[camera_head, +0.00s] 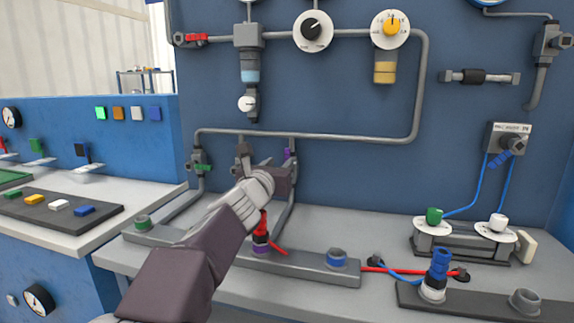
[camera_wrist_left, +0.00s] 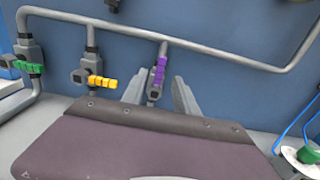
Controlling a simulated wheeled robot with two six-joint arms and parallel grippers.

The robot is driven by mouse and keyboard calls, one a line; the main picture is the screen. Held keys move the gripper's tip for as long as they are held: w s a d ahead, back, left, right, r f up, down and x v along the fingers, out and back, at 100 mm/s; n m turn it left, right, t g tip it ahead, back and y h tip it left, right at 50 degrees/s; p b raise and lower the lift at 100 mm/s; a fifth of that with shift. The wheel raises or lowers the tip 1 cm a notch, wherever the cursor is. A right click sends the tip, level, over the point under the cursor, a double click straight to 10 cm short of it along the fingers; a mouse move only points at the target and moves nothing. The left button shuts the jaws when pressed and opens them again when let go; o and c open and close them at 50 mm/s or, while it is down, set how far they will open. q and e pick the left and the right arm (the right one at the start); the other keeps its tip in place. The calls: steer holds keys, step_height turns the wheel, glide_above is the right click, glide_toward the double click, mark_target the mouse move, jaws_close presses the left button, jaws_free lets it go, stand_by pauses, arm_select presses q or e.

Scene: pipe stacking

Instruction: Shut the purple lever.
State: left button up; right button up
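The purple lever (camera_wrist_left: 159,72) stands upright, in line with its vertical pipe, on a grey valve at the right of a row of three. In the head view only a small part of the purple lever (camera_head: 288,153) shows behind my left gripper (camera_head: 266,163). In the left wrist view my left gripper (camera_wrist_left: 159,84) is open, with one finger on each side of the purple lever and its valve. Gaps show between the fingers and the lever. The wrist housing hides the lower pipe. My right gripper is not in view.
A yellow lever (camera_wrist_left: 103,82) and a green lever (camera_wrist_left: 28,67) lie horizontal on valves to the left. A grey pipe (camera_head: 310,136) runs above the valves against the blue panel. Below stand a red-topped part (camera_head: 261,226) and a blue connector (camera_head: 439,264).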

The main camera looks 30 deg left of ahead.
mark_target(287, 157)
arm_select(q)
steer(key=p+x, duration=0.1)
steer(key=x, duration=0.7)
steer(key=shift+w+f, duration=0.1)
steer(key=shift+w, duration=0.05)
steer(key=shift+d, duration=0.1)
jaws_close()
stand_by(1.0)
